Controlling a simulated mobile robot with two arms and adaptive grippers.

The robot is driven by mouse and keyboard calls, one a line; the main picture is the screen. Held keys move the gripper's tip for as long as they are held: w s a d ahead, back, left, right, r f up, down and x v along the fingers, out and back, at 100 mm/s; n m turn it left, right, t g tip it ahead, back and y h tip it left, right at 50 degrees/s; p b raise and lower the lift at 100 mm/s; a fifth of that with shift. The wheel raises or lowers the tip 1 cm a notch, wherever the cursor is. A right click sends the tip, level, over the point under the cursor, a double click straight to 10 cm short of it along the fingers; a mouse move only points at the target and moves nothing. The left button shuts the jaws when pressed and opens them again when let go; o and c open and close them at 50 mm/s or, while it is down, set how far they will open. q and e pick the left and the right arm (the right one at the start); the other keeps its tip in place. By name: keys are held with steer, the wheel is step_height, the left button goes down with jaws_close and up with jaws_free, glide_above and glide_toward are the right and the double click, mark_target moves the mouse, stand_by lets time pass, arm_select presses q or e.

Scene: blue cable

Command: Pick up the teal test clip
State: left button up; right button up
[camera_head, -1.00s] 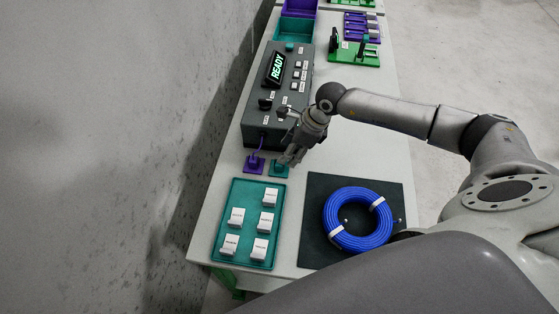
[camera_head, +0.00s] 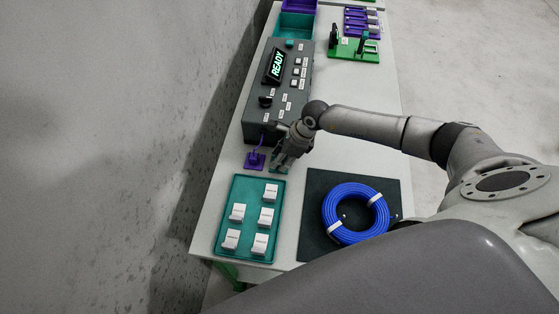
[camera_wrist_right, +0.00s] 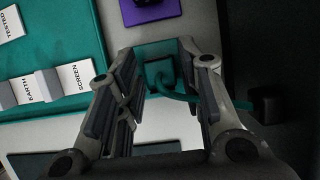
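The teal test clip (camera_wrist_right: 158,70) sits on a teal base between the two fingers of my right gripper (camera_wrist_right: 160,85) in the right wrist view. The fingers are spread, with a gap visible on either side of the clip. A teal lead curves from the clip to the right, behind the right finger. In the head view my right gripper (camera_head: 281,164) is low over the clip's spot and hides most of it. My left gripper is in neither view.
A purple clip (camera_head: 255,160) stands just left of my gripper. The grey tester (camera_head: 283,85) reading READY is behind it. A teal tray (camera_head: 224,239) of white labelled blocks is in front. A blue cable coil (camera_head: 334,208) lies on a dark mat (camera_head: 313,247) at right.

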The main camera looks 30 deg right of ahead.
steer(key=shift+c, duration=1.4)
steer(key=shift+w+r, duration=0.1)
steer(key=shift+r, duration=0.5)
steer(key=s+d+r+b, duration=0.2)
steer(key=s+r+b, duration=0.3)
steer(key=s+r, duration=0.6)
steer(key=s, duration=0.3)
steer(key=shift+r, duration=0.25)
